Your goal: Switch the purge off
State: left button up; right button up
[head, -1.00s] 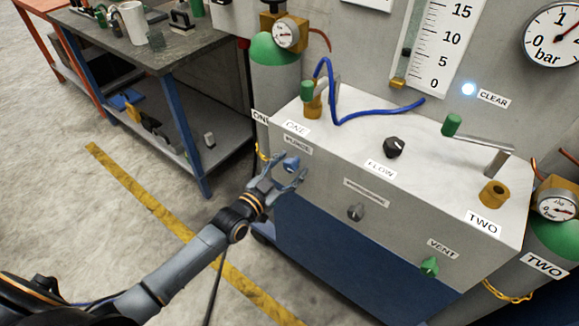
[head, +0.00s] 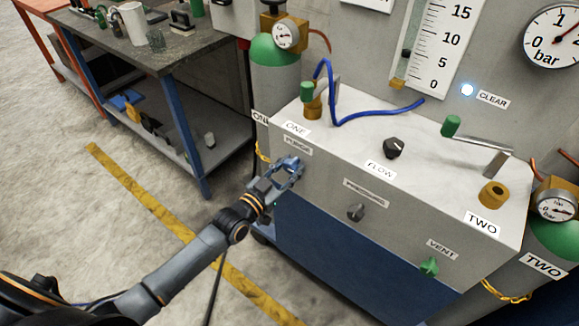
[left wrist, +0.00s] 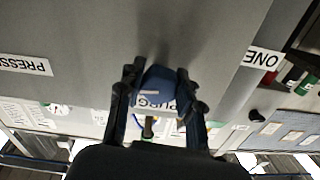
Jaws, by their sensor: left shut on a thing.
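The blue purge knob (left wrist: 160,77) sits on the front face of the grey panel box (head: 330,195), below the PURGE label (head: 298,146). In the left wrist view the knob is between my two fingers, and the label (left wrist: 155,103) is partly covered. My left gripper (head: 291,166) is shut on the knob, and its fingertips (left wrist: 158,85) sit at the knob's sides. In the head view the fingers hide most of the knob, so its exact angle is hard to tell. My right gripper is in neither view.
A grey knob (head: 356,212) and green VENT knob (head: 429,267) are to the right on the front face. A black FLOW knob (head: 393,148), green-handled lever (head: 452,125) and blue hose (head: 375,112) are on top. A workbench (head: 150,45) stands left.

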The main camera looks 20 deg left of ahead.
pick_arm(q)
jog(key=n, duration=0.8)
jog(key=shift+d, duration=0.15)
jog(key=n, duration=0.4)
jog(key=shift+r+n+b, duration=0.1)
jog(key=shift+n+b, duration=0.25)
jog(key=shift+n, duration=1.85)
jog(key=o, duration=1.2)
